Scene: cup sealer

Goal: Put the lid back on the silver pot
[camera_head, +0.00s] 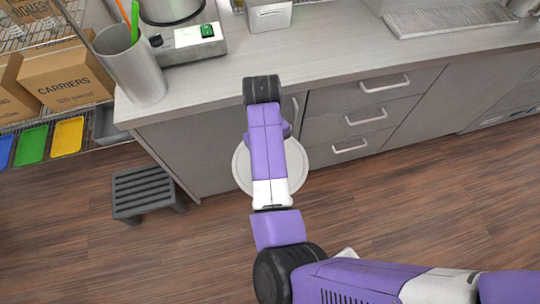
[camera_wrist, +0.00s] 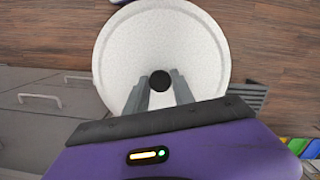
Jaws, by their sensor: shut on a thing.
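A round, pale grey-white lid (camera_head: 297,166) shows from behind my arm in the head view, out in front of the drawer cabinet. In the wrist view the lid (camera_wrist: 160,38) faces me, with a dark round knob (camera_wrist: 160,81) at its middle. My gripper (camera_wrist: 158,88) has its two grey fingers on either side of the knob and is shut on it. In the head view my arm hides the fingers. A silver pot (camera_head: 172,10) sits in a base unit with a green-lit panel on the counter at the upper left; the frame cuts off its top.
A tall metal cup (camera_head: 135,72) with straws stands left of the pot, near the counter's (camera_head: 330,50) end. A small metal container (camera_head: 268,15) stands to its right. The counter front is bare. A grey step stool (camera_head: 146,193) stands on the floor beside the cabinet.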

